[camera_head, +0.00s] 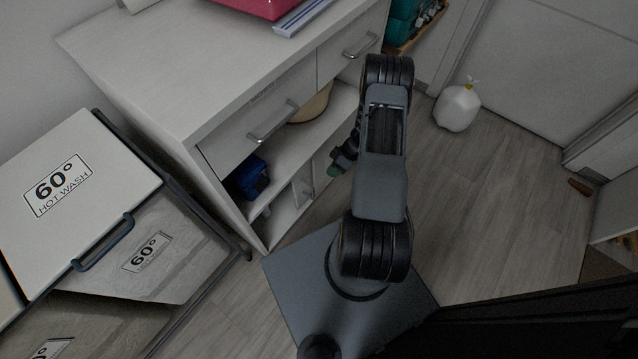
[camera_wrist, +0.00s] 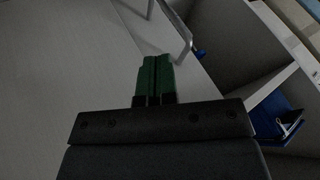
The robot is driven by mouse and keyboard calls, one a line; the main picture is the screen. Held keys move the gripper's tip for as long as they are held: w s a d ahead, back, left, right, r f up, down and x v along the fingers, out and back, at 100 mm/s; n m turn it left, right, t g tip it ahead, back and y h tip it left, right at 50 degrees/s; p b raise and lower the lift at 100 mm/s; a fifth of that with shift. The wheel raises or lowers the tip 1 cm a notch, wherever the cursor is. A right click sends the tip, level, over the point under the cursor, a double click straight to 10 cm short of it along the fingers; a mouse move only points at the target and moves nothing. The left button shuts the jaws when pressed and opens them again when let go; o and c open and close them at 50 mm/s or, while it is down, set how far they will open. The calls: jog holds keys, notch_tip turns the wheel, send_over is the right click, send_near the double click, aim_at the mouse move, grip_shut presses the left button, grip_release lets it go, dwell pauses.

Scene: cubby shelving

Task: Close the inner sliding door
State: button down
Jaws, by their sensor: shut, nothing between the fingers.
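A white cabinet (camera_head: 175,85) has drawers on top, an open shelf below, and a low panel with a small upright handle (camera_head: 307,190), which looks like the sliding door. How far the door is slid cannot be told, since my arm hides part of the front. In the wrist view my gripper (camera_wrist: 154,62) has green fingertips pressed together with nothing between them. It points along a pale panel (camera_wrist: 80,60), and a metal handle (camera_wrist: 180,25) is just beyond the tips. Contact cannot be told. In the head view the green tip (camera_head: 335,170) shows beside my arm, in front of the cabinet.
A blue box (camera_head: 250,178) and a tan bowl (camera_head: 310,105) sit on the open shelf. Laundry bins labelled 60° (camera_head: 75,180) stand at the left. The wooden floor (camera_head: 490,190) at right is mostly clear.

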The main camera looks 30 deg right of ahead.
jog(key=b, duration=0.2)
send_near(303, 187)
jog(key=s+f, duration=0.4)
jog(key=shift+b+x, duration=0.35)
jog(key=shift+x, duration=0.65)
jog(key=shift+a, duration=0.1)
